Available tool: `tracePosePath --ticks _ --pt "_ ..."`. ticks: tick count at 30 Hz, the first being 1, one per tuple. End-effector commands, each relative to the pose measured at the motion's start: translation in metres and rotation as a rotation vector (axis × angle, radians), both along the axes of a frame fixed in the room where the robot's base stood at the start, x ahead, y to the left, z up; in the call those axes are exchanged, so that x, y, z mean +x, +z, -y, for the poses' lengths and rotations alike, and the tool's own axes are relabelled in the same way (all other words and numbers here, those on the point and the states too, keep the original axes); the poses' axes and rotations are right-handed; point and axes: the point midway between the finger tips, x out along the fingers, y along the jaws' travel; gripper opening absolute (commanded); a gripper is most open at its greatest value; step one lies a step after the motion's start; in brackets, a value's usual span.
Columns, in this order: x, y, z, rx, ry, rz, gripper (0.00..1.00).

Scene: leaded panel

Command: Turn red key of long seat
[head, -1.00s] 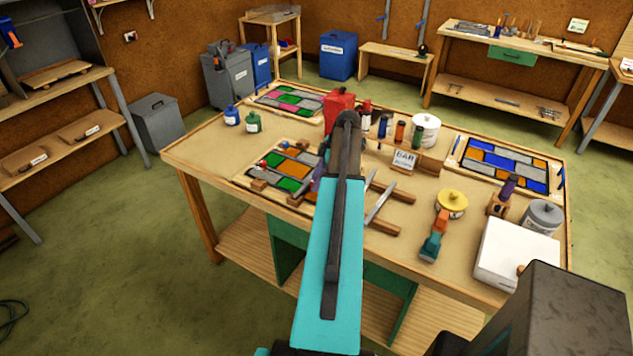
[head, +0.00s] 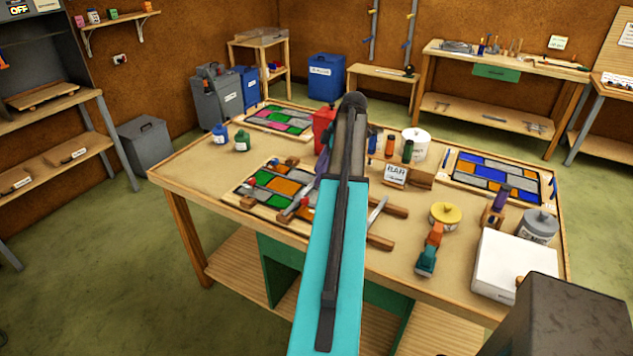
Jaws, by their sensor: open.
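A leaded panel (head: 271,187) with orange, green and grey panes lies on the near left of the table, with wooden blocks along its edges. A small red piece (head: 304,202) shows at the panel's near right corner, and another (head: 252,181) at its left side. They are too small for me to tell which is the long seat's key or how it is turned. My turquoise arm hides the table just right of the panel. A purple-grey shape shows beside the arm there, but I cannot make out my gripper or its fingers.
A red container (head: 324,126) stands behind the panel. Blue (head: 220,134) and green (head: 241,141) bottles stand at the left. Wooden bars (head: 389,211), a yellow-lidded tin (head: 445,215), an orange-teal tool (head: 429,250) and a white box (head: 515,266) lie right of my arm. The table's front left is clear.

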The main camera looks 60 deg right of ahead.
Motion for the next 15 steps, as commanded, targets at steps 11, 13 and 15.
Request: tracePosePath --ticks 11,13,15 --pt "-0.008 0.022 0.005 0.000 0.000 0.000 0.43" --pt "-0.008 0.022 0.005 0.000 0.000 0.000 0.43" --pt "-0.008 0.022 0.004 0.001 0.000 0.000 0.43"
